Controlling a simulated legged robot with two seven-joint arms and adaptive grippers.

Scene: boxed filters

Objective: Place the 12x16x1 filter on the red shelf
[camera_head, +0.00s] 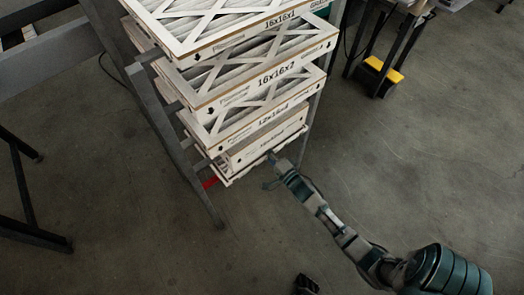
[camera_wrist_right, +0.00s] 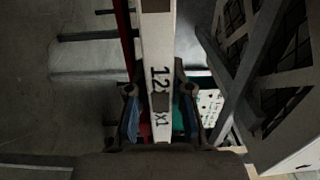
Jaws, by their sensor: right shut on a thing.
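The 12x16x1 filter (camera_wrist_right: 157,35) is a thin white-edged panel in the right wrist view, its label partly covered. My right gripper (camera_wrist_right: 157,118) is shut on this edge, one finger on each side. In the head view my right gripper (camera_head: 272,158) is at the low front of the filter rack, by the lowest thin white edge (camera_head: 232,178). The red shelf (camera_head: 209,183) shows only as a small red piece at the rack's lower left. A red strip (camera_wrist_right: 127,40) runs close beside the filter in the wrist view. I cannot tell whether the filter rests on it.
Several boxed filters, including a 16x16x2 (camera_head: 279,75) and a 12x16x4 (camera_head: 283,115), are stacked on shelves just above. A grey rack post (camera_head: 165,135) stands left of them. The floor (camera_head: 400,170) to the right is open. A black-and-yellow object (camera_head: 383,70) stands at the upper right.

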